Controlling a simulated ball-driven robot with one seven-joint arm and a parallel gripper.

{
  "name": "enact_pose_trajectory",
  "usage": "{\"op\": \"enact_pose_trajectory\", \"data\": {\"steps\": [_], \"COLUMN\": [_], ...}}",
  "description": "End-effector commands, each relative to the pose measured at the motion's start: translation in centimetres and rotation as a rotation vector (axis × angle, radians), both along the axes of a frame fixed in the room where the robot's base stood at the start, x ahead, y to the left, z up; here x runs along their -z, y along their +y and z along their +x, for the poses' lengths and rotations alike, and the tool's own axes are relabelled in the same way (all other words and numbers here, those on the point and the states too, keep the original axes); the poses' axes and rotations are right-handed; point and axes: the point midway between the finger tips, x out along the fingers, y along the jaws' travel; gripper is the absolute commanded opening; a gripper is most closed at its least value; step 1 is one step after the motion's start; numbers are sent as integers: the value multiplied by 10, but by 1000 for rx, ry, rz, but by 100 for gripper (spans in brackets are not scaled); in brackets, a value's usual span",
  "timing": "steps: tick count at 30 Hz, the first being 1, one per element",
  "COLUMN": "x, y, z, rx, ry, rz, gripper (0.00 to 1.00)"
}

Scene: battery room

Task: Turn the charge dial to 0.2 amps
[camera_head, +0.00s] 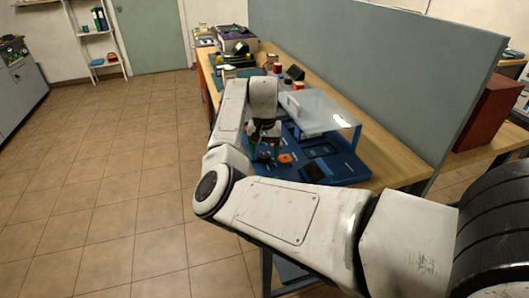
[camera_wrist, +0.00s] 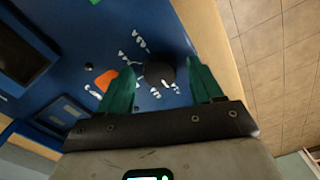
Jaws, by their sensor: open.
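The charge dial (camera_wrist: 158,75) is a dark round knob on a blue panel (camera_wrist: 75,50), with white markings around it too small to read. In the wrist view my gripper (camera_wrist: 160,66) is open, with one green finger on each side of the dial. I cannot tell whether either finger touches it. In the head view my gripper (camera_head: 264,150) is low over the blue panel (camera_head: 342,168) on the bench, and the dial is not discernible there. The dial's pointer position cannot be made out.
An orange part (camera_wrist: 105,80) sits on the panel beside the dial; it also shows in the head view (camera_head: 286,158). A clear raised cover (camera_head: 322,112) stands over the panel. A grey divider (camera_head: 370,75) runs behind the bench. The tiled floor (camera_head: 105,185) at left is clear.

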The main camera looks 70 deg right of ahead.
Motion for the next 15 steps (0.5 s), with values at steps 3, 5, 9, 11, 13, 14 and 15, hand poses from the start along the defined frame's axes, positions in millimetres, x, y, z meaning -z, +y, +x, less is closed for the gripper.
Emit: {"op": "enact_pose_trajectory", "data": {"steps": [3, 5, 9, 11, 13, 14, 15], "x": [0, 0, 0, 0, 0, 0, 0], "y": [0, 0, 0, 0, 0, 0, 0], "z": [0, 0, 0, 0, 0, 0, 0], "rx": [0, 0, 0, 0, 0, 0, 0], "ry": [0, 0, 0, 0, 0, 0, 0], "rz": [0, 0, 0, 0, 0, 0, 0], "gripper": [64, 59, 45, 40, 33, 30, 26]}}
